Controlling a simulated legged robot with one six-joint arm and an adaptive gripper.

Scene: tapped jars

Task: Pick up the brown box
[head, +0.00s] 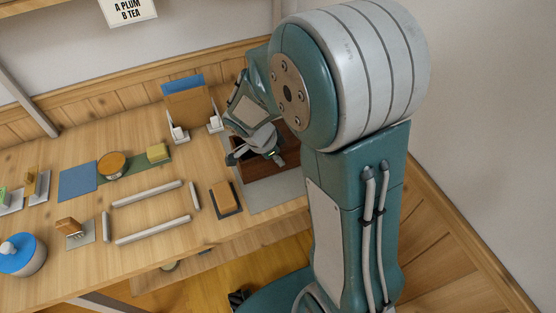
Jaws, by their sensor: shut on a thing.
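My gripper (256,157) is at the dark brown box (262,172) at the right end of the table. It reaches down over the box from above, with its fingers apart and shut on it. The contact is partly hidden by my gripper and arm. The box is over a grey mat (281,193); I cannot tell whether it touches the mat. A smaller, lighter brown block (224,195) lies on a dark pad to the left.
A tall brown panel with a blue top (189,107) stands between white supports at the back. Grey bars (153,229) frame a bare patch mid-table. A blue-lidded jar (22,256) stands at front left. A wall rises behind.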

